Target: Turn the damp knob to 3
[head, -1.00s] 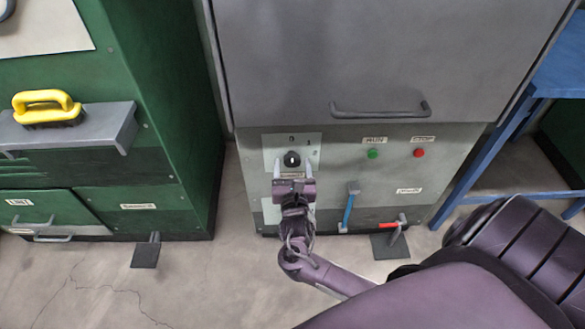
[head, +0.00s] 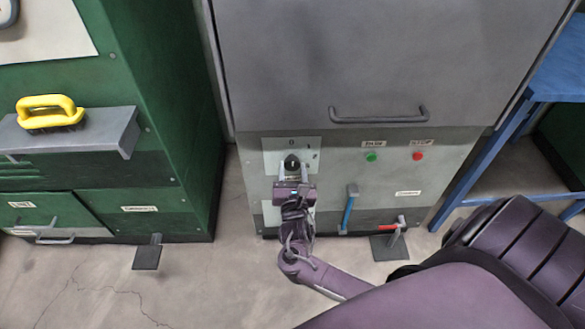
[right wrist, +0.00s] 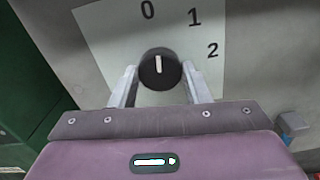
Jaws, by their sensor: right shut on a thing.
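The damp knob (head: 292,160) is a round black dial with a white pointer line, on a pale plate (head: 270,146) on the grey machine's front. In the right wrist view the knob (right wrist: 160,69) has its pointer aimed up, near the 0. Marks 0, 1 and 2 show around it; no 3 is visible, and my gripper covers the lower part of the plate. My right gripper (head: 293,173) is shut on the knob, with one finger at each side; it also shows in the right wrist view (right wrist: 159,80). My left gripper is out of view.
Right of the knob are a green button (head: 371,156), a red button (head: 418,155) and a blue-handled lever (head: 348,212). A pedal with a red part (head: 389,228) is below. A green cabinet (head: 165,120) stands left, a blue frame (head: 480,150) right.

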